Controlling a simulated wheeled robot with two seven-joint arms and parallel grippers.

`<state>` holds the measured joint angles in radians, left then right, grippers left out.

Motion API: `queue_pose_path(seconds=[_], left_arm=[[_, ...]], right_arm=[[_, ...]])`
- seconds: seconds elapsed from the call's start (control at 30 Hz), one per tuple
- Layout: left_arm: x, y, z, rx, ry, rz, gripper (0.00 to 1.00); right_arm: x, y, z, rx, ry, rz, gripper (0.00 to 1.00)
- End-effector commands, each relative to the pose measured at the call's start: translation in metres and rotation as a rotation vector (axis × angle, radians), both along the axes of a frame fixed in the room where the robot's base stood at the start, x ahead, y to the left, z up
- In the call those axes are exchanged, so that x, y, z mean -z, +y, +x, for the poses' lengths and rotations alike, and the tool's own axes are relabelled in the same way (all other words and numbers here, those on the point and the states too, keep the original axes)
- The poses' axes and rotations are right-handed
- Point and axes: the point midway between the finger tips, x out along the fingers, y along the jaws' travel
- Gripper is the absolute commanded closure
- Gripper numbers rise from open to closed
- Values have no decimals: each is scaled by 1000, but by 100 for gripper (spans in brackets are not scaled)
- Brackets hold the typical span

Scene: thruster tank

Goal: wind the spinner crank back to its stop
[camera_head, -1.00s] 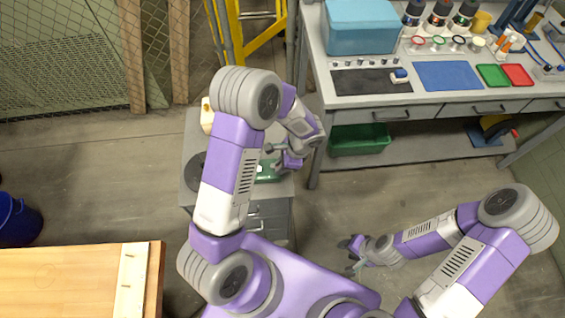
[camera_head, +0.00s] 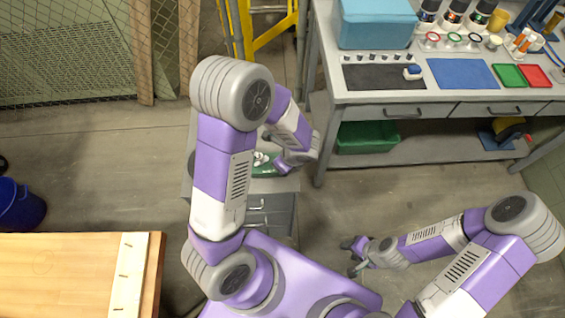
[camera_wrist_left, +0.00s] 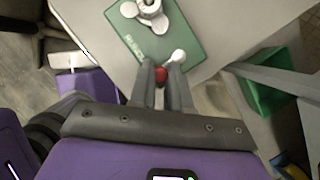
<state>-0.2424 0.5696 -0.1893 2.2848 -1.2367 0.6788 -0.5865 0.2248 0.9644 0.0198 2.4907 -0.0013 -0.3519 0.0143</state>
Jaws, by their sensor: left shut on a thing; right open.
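The spinner (camera_wrist_left: 150,12) is a grey lobed piece on a green base plate (camera_wrist_left: 188,35), seen in the left wrist view. The plate also shows in the head view (camera_head: 263,171), partly hidden by my left arm. My left gripper (camera_wrist_left: 161,76) is at the plate's near edge, its fingers shut on a small red knob (camera_wrist_left: 161,72), which seems to be the crank's handle. A white rounded knob (camera_wrist_left: 178,56) is just beside the right fingertip. The crank's link to the spinner is unclear. My right gripper (camera_head: 357,256) is open and empty above the floor.
The plate lies on a grey cabinet (camera_head: 270,216). A workbench (camera_head: 440,99) with a green bin (camera_head: 367,138) below stands to the right. A wooden table (camera_head: 60,270) and blue bucket (camera_head: 18,206) are at left. Floor between is clear.

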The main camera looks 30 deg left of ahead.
Motion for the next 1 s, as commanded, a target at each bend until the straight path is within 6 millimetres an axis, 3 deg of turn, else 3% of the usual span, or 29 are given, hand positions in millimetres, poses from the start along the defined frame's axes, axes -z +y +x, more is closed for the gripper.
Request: queue_pose_path(seconds=[0.57, 0.6, 0.73, 1.0], left_arm=[[0, 2, -1, 27, 1, 2, 100], [0, 2, -1, 27, 1, 2, 77], [0, 2, -1, 27, 1, 1, 57], [-1, 1, -1, 27, 0, 1, 57]], right_arm=[[1, 0, 0, 0, 0, 0, 57], [1, 0, 0, 0, 0, 0, 57], [1, 0, 0, 0, 0, 0, 57], [1, 0, 0, 0, 0, 0, 57]])
